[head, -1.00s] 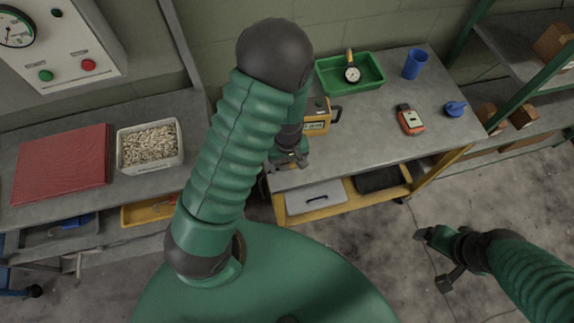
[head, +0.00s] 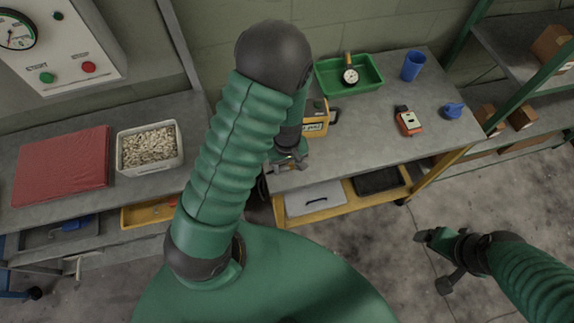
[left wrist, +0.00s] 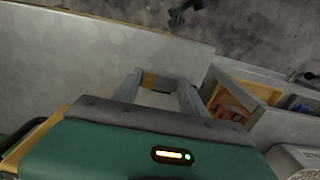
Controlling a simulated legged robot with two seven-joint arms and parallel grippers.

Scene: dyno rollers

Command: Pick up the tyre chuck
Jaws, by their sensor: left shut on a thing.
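My left gripper (head: 287,165) is at the front left corner of the right bench, beside the yellow case. In the left wrist view its two grey fingers (left wrist: 157,92) stand apart with a pale patch between them. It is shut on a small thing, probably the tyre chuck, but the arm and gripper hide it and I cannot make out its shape. No other tyre chuck is clearly visible. My right gripper (head: 434,262) hangs over the floor at the lower right, its fingers spread and empty.
The right bench (head: 365,137) carries a yellow case (head: 315,124), a green tray (head: 371,80) with a dial gauge (head: 350,76), a blue cup (head: 413,66), an orange meter (head: 408,121) and a blue item (head: 453,110). A white bin (head: 150,148) and red mat (head: 63,164) are left.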

